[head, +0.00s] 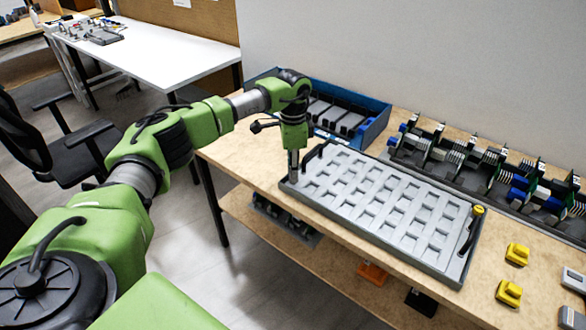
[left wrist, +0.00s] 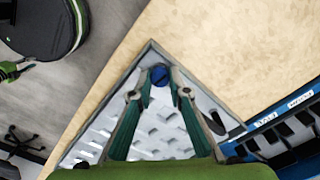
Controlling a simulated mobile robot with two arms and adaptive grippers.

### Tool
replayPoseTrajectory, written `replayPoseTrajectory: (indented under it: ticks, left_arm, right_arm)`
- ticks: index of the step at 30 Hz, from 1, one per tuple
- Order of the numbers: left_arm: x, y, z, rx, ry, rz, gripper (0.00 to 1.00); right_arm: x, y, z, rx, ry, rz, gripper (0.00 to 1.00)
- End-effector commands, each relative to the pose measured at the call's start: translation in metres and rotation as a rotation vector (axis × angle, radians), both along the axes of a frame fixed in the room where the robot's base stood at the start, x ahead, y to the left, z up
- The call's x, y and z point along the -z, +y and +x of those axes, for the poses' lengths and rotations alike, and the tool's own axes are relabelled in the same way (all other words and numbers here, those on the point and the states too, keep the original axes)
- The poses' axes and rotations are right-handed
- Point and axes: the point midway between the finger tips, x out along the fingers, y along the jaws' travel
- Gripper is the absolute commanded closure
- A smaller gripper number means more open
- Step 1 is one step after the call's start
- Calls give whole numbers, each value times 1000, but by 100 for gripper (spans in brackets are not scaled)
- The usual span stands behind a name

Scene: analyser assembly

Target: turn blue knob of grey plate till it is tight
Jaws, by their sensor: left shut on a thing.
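The grey plate (head: 384,237), with rows of rectangular pockets, lies flat on the wooden table in the head view. Its near-left corner is under my left gripper (head: 293,172), which points straight down there. In the left wrist view the blue knob (left wrist: 158,76) sits at the corner of the grey plate (left wrist: 150,57), between the fingertips of my left gripper (left wrist: 159,83). The fingers are shut on the knob. In the head view the gripper hides the knob. How tight it is cannot be seen. My right gripper is out of view.
A blue tray (head: 377,127) with dark slots stands behind the plate. A yellow knob (head: 478,210) and black handle (head: 466,240) are at the plate's right end. Yellow parts (head: 517,254) lie to the right; racks of modules (head: 440,150) line the wall.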

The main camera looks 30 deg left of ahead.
Motion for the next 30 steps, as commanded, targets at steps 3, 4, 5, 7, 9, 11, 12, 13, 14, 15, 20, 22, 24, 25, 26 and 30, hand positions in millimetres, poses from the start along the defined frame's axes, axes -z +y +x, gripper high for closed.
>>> replayPoseTrajectory:
  ticks: [3,4,5,7,9,11,12,13,14,15,20,22,24,25,26,30]
  left_arm:
    - [-2,0,0,84,1,1,100]
    - [-2,0,0,109,1,0,100]
    - [-2,0,0,135,1,0,100]
    - [-1,0,0,199,1,0,100]
    - [-1,0,0,266,1,0,100]
    - [-1,0,0,323,1,-1,100]
    - [-1,0,0,361,1,-1,100]
    - [-1,0,0,390,-1,-1,100]
    - [-1,0,0,418,-1,-1,100]
    - [-1,0,0,457,-1,-1,100]
    - [-1,0,0,608,-1,-1,100]
    - [-1,0,0,675,1,-1,100]
    - [0,0,0,742,1,-1,100]
    - [0,0,0,771,1,-1,100]
    - [0,0,0,799,1,-1,100]
    - [0,0,0,932,1,-1,100]
  right_arm:
    - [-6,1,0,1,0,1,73]
    - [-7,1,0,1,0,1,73]
    - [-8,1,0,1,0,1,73]
    - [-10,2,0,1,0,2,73]
    - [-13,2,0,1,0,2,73]
    - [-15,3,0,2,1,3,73]
    - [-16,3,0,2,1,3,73]
    - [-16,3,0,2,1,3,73]
    - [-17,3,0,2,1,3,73]
    - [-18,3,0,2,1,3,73]
    - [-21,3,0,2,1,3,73]
    - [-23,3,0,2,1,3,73]
    - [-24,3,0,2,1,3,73]
    - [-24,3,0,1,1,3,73]
    - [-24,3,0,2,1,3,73]
    - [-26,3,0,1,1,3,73]
